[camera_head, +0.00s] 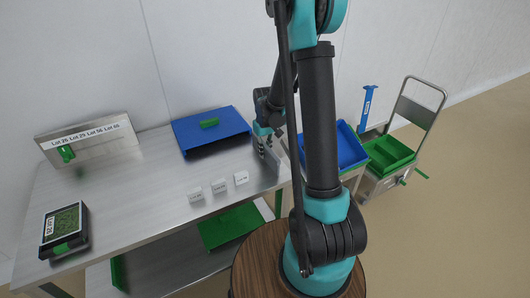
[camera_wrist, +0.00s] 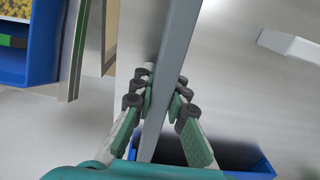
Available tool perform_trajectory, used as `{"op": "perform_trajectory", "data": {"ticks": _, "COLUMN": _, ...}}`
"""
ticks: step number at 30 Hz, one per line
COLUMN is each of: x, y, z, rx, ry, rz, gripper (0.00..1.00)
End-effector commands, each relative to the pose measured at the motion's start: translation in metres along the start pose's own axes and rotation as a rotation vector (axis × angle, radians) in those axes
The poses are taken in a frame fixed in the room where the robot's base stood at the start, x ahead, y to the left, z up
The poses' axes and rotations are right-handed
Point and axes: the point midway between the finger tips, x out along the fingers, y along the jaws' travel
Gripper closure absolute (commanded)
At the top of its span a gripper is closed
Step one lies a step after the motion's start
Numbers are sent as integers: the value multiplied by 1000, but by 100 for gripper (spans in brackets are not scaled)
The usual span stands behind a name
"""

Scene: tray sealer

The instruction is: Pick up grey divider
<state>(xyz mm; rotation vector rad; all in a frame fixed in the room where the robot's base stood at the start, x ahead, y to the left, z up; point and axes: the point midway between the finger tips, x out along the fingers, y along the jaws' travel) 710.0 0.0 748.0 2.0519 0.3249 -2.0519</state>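The grey divider (camera_wrist: 178,45) is a long thin panel standing on edge, running from the top of the wrist view down between my fingers. In the head view the divider (camera_head: 270,166) stands near the right end of the metal table. My gripper (camera_wrist: 163,90) straddles its upper edge, with green pads close against both sides, and looks shut on it. In the head view my gripper (camera_head: 262,138) is at the top of the divider, partly hidden by my arm.
A blue tray (camera_head: 212,130) lies on the metal table (camera_head: 130,190), behind several small white labelled blocks (camera_head: 219,187). A black device (camera_head: 64,230) and a labelled panel (camera_head: 92,141) are at left. Beyond the table's right end are a blue bin (camera_head: 347,148) and a cart (camera_head: 417,115) with green bins.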

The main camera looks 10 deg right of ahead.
Motion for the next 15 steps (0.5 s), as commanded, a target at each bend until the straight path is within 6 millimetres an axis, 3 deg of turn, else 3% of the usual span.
{"op": "perform_trajectory", "data": {"ticks": 15, "x": -2, "y": 0, "z": 0, "rx": 0, "ry": 0, "rz": 0, "gripper": 100}}
